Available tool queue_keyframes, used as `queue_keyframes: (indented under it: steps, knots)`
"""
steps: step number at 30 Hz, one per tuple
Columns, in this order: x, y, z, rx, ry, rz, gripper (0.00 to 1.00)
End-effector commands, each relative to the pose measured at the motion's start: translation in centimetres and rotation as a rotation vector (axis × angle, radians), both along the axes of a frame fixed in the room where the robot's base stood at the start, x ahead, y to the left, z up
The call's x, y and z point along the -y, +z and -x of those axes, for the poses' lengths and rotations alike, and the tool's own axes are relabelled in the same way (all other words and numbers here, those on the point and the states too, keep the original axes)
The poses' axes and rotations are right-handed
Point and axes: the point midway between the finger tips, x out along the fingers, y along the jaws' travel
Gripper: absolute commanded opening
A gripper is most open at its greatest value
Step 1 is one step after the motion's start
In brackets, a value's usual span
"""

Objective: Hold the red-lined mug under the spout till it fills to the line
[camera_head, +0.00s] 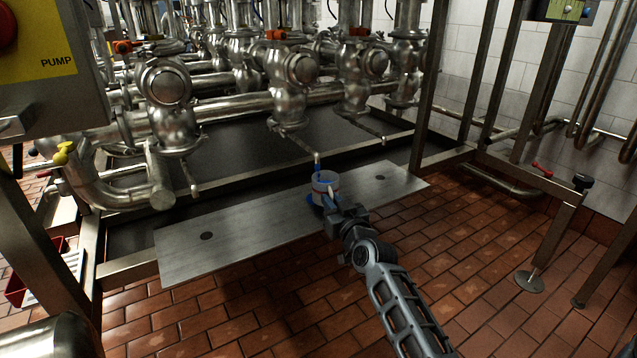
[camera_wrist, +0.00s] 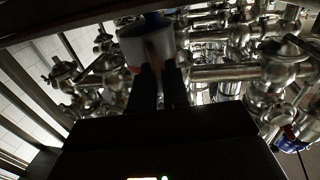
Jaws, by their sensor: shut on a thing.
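The mug (camera_head: 326,184) is pale, with a reddish line showing on its side. It is over the steel shelf plate (camera_head: 240,238), below the end of a thin spout (camera_head: 301,143). A short blue streak runs from the spout's end toward the mug's mouth; I cannot tell whether it is liquid or a tip. My gripper (camera_head: 329,203) is shut on the mug from the near side. In the wrist view the mug (camera_wrist: 147,46) is between my dark fingers (camera_wrist: 158,85), with blue at its top. The level inside is hidden.
Steel valves (camera_head: 292,66) and pipes fill the back. Another thin spout (camera_head: 190,178) hangs at left and one (camera_head: 366,129) at right. A yellow PUMP box (camera_head: 45,60) stands at left. A frame post (camera_head: 428,85) rises right of the plate. Brick floor lies open in front.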

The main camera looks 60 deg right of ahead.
Motion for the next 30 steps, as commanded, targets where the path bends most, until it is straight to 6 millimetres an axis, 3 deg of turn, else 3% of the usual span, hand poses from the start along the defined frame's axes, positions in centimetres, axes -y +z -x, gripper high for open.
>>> queue_keyframes:
  steps: [13, 30]
  knots:
    - [-2.4, 0.1, 3.9, -0.001, 0.001, 0.001, 0.00]
    - [-3.0, 0.8, 5.0, -0.001, 0.000, 0.002, 0.00]
